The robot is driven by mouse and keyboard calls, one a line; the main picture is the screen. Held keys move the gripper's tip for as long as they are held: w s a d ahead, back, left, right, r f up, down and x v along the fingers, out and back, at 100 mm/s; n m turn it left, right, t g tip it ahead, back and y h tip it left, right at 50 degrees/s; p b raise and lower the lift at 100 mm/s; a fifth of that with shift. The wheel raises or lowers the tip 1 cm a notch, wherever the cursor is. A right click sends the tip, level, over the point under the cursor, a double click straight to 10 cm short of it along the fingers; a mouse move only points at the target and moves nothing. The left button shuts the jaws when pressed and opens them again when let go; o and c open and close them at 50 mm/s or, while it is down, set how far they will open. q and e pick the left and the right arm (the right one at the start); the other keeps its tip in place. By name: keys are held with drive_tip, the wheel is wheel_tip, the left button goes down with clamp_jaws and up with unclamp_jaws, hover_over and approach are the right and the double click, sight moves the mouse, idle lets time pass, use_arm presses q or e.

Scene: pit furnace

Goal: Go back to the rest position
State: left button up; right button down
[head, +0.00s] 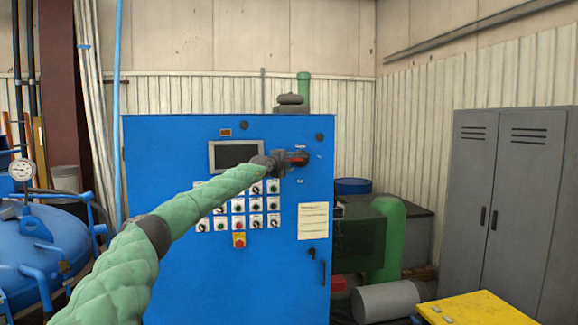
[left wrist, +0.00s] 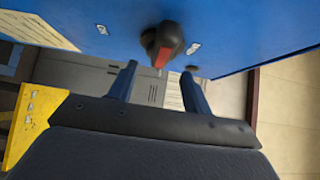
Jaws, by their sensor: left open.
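My left arm reaches in from the lower left in the head view, in a green quilted sleeve. My left gripper (head: 284,160) is in front of the upper right of the blue control cabinet (head: 170,165). In the left wrist view its two fingers (left wrist: 158,85) are spread apart with nothing between them. A black rotary switch with a red mark (left wrist: 163,45) sits on the blue panel just beyond the fingertips. The fingers look apart from it. The gripper partly hides this switch in the head view. My right gripper is in neither view.
The cabinet carries a screen (head: 236,155), rows of buttons and a paper sheet (head: 313,221). A blue round vessel (head: 45,245) with a gauge stands at left. Grey lockers (head: 500,205) and a yellow box (head: 480,308) are at right.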

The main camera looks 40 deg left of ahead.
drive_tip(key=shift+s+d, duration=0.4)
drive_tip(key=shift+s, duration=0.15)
